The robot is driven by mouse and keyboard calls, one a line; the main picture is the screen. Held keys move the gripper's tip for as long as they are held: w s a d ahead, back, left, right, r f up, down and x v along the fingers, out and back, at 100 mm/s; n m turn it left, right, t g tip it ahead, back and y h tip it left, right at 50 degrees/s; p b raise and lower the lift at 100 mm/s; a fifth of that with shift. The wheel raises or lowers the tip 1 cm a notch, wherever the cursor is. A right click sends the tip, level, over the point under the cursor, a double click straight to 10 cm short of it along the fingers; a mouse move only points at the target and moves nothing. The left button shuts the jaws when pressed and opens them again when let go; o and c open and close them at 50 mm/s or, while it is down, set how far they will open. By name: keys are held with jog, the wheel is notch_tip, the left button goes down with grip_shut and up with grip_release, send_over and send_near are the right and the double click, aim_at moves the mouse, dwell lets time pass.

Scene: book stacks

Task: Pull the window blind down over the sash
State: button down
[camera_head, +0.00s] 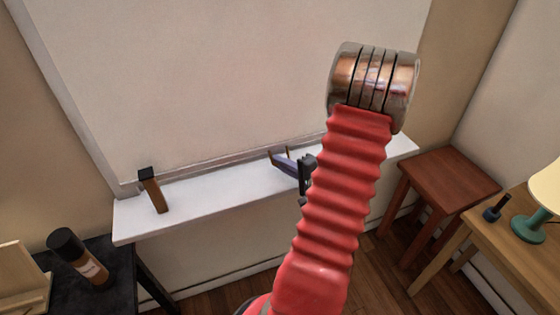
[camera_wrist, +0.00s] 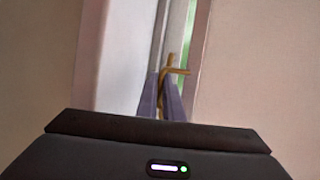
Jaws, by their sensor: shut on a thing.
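The pale window blind (camera_head: 225,80) fills most of the head view and hangs down almost to the white sill. A thin bottom rail runs along its lower edge, just above the sill. My gripper (camera_head: 281,157) is at this lower edge, right of the middle. In the wrist view its purple fingers (camera_wrist: 171,98) are closed on a brass pull (camera_wrist: 177,70), whose bent end shows beyond the fingertips. A narrow green strip (camera_wrist: 199,35) shows beside the blind's edge there. My red arm and dark gripper body hide part of the sill.
The white sill (camera_head: 200,205) holds a brown-handled tool with a black end (camera_head: 153,190). A dark table (camera_head: 120,265) with a bottle (camera_head: 78,257) stands lower left. A reddish wooden stool (camera_head: 447,180) and a desk with a lamp (camera_head: 528,228) stand at the right.

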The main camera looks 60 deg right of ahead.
jog(key=c, duration=1.9)
grip_release()
jog(key=shift+v, duration=6.95)
jog(key=shift+f, duration=0.1)
